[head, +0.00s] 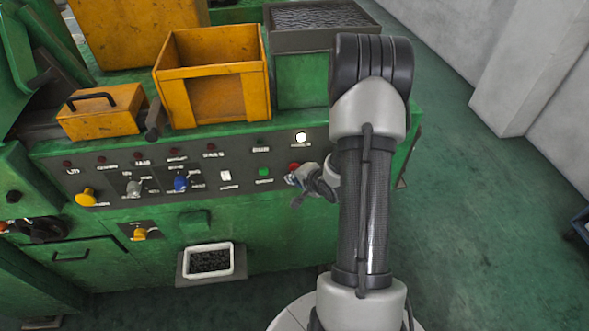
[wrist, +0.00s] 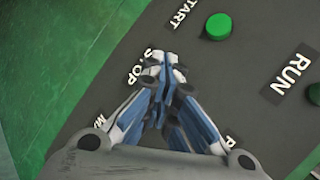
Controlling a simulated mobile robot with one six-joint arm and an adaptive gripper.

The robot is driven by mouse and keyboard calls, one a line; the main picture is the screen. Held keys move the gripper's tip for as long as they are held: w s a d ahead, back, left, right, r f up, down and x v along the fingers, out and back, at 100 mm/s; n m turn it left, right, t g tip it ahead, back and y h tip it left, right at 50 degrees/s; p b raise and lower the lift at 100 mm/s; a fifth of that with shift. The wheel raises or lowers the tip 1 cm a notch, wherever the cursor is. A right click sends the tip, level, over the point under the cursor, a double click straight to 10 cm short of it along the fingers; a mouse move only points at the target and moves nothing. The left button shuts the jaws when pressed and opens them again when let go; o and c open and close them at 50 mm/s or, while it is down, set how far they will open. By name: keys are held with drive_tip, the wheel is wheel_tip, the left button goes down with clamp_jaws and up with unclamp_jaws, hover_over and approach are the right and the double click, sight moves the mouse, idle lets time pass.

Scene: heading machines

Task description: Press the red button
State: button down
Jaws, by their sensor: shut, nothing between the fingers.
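The red button (head: 294,166) shows as a small red patch at the right end of the grey control panel, just right of the green button (head: 263,172). My gripper (head: 291,179) is shut and empty, with its fingertips at the panel right beside the red patch. In the wrist view my gripper (wrist: 165,66) has its fingers together over the STOP label (wrist: 149,66). No red shows in the wrist view; the button there is hidden behind the fingers. I cannot tell whether the fingertips touch it.
The green START button (wrist: 217,26) is near the fingers. Along the panel (head: 110,168) are a white button (head: 225,175), a blue knob (head: 181,183), a yellow knob (head: 85,197) and a lit white lamp (head: 300,138). Orange bins (head: 213,88) stand above.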

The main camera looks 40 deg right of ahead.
drive_tip(key=s+a, duration=0.3)
drive_tip(key=s, duration=0.2)
drive_tip(key=shift+a, duration=0.15)
idle(0.4)
idle(0.8)
